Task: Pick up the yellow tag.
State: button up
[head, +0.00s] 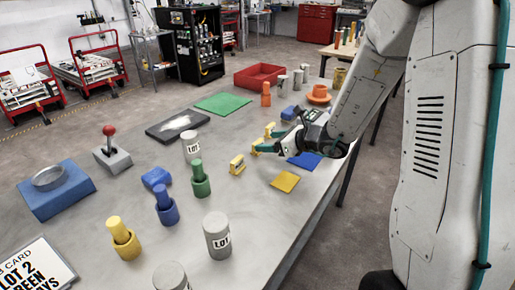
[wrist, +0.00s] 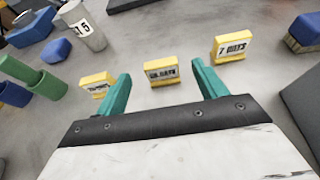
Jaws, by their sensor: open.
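Three yellow tags stand in a row on the grey table in the wrist view. The right tag (wrist: 231,47) reads "7 DAYS". The middle tag (wrist: 164,73) has lettering too blurred to read and lies in line with the gap between my fingers. The left tag (wrist: 96,85) is beside my left finger, its lettering unclear. In the head view one tag (head: 237,164) stands nearer and another (head: 270,130) farther back; the middle one is mostly hidden there by my gripper. My gripper (wrist: 161,80) is open, with teal fingers, and nothing shows held in it. It is low over the table in the head view (head: 263,148).
A green peg in its cup (head: 200,180), blue peg (head: 166,205) and white labelled cylinder (head: 191,147) stand left of my gripper. A dark pad (head: 177,126) lies beyond. Yellow (head: 285,181) and blue (head: 307,160) mats lie near the table edge.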

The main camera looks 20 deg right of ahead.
aim_at(260, 142)
jog(key=x, duration=0.5)
jog(key=shift+w+a+f, duration=0.25)
jog(key=c, duration=1.1)
